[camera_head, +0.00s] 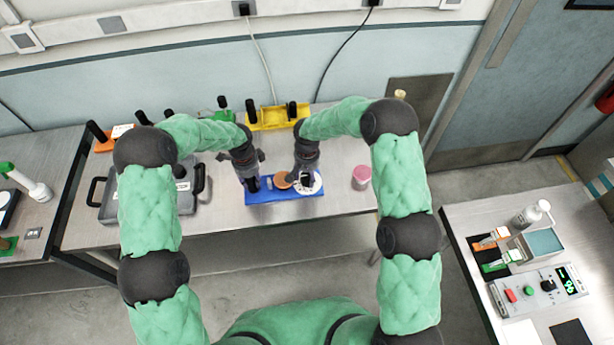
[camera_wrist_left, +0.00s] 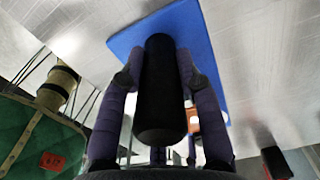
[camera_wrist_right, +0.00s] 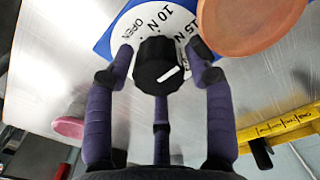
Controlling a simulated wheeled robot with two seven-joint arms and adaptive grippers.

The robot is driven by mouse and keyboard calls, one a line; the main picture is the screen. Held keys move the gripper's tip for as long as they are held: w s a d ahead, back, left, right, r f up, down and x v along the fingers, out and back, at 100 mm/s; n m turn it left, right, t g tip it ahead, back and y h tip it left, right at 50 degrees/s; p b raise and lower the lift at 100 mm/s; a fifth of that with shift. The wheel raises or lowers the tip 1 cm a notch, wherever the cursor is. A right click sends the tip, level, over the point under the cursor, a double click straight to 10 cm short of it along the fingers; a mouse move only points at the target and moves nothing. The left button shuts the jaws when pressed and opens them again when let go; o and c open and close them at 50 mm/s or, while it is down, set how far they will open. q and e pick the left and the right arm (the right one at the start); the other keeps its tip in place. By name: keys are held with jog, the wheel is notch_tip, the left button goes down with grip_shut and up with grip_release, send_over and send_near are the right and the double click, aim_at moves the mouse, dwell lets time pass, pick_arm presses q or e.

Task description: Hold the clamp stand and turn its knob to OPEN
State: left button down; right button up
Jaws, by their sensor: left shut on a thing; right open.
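The clamp stand has a blue base (camera_head: 262,195) near the table's front edge, with a black post (camera_wrist_left: 160,90), a round orange-brown disc (camera_wrist_right: 253,20) and a white dial (camera_wrist_right: 140,20) marked OPEN, 10 N and 15 N. My left gripper (camera_head: 251,184) is shut on the black post, which sits between its fingers in the left wrist view. My right gripper (camera_head: 306,180) is open at the dial. Its fingers stand either side of the black knob (camera_wrist_right: 158,65). The knob's white line points right, away from OPEN. Whether the fingers touch it I cannot tell.
A pink-lidded jar (camera_head: 361,177) stands right of the base. A yellow tray (camera_head: 280,115) lies behind my grippers. A grey case (camera_head: 112,205) is at the left. A second table (camera_head: 470,225) at the right carries instruments.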

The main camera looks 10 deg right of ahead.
jog(key=shift+f, duration=0.45)
jog(key=c, duration=0.9)
jog(key=shift+n, duration=0.3)
jog(key=n, duration=0.8)
jog(key=shift+n, duration=0.3)
pick_arm(q)
jog(key=shift+d, duration=0.1)
pick_arm(e)
jog(key=n, duration=0.4)
jog(key=shift+a+n, duration=0.1)
jog(key=shift+n, duration=2.5)
